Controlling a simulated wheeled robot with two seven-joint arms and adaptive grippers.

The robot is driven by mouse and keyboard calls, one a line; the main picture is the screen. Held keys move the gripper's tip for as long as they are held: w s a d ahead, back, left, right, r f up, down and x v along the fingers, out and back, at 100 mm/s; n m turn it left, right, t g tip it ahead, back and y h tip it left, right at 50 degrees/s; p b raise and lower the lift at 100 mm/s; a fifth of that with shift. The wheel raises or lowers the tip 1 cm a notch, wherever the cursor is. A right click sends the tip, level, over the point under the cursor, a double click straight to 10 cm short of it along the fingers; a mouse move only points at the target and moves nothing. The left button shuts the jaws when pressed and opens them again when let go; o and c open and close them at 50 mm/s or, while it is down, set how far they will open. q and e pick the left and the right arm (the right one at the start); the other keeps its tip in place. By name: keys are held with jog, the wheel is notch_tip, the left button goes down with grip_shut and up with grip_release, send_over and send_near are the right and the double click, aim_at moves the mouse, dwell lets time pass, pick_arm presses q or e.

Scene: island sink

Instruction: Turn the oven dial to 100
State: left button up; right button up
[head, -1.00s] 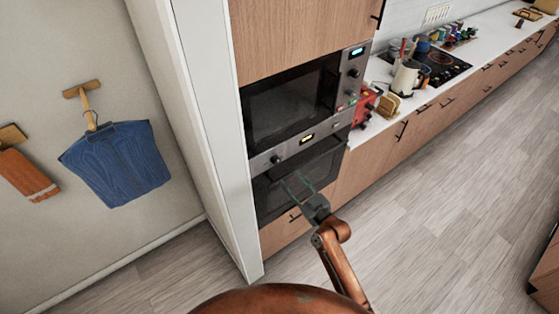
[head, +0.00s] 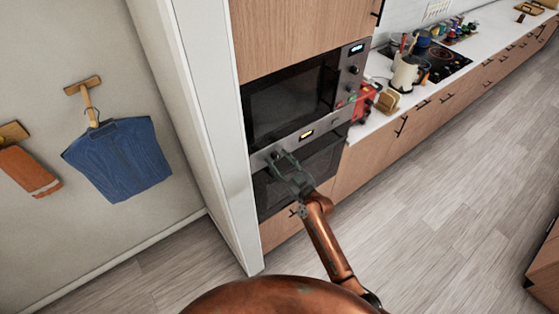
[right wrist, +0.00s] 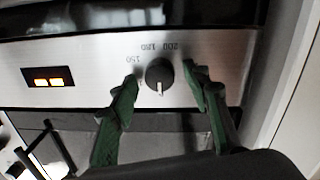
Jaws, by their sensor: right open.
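The oven dial (right wrist: 160,75) is a small dark round knob on the silver control panel (right wrist: 90,68). In the right wrist view a pale mark on it points toward the bottom of the picture. Printed numbers sit above it there, looking like 150 and 200, with a blurred one between. My right gripper (right wrist: 160,88) is open, its green fingers on either side of the dial, with gaps visible. In the head view my right gripper (head: 282,160) is at the oven panel and partly covers the dial. The oven (head: 318,160) is closed. My left gripper is not in view.
A lit display (right wrist: 48,77) is on the same panel. A microwave (head: 290,100) is built in above the oven. A white wall edge (head: 205,130) stands close on the left. A counter with a red appliance (head: 364,102) runs to the right; the floor in front is clear.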

jog(key=shift+c, duration=0.7)
jog(key=c, duration=1)
jog(key=m+p, duration=0.1)
jog(key=m, duration=0.4)
jog(key=shift+r, duration=0.1)
jog(key=m, duration=0.6)
jog(key=shift+d+g+p, duration=0.1)
jog(key=shift+g+p, duration=0.2)
jog(key=shift+p, duration=0.05)
jog(key=shift+m, duration=0.4)
jog(key=o, duration=1.1)
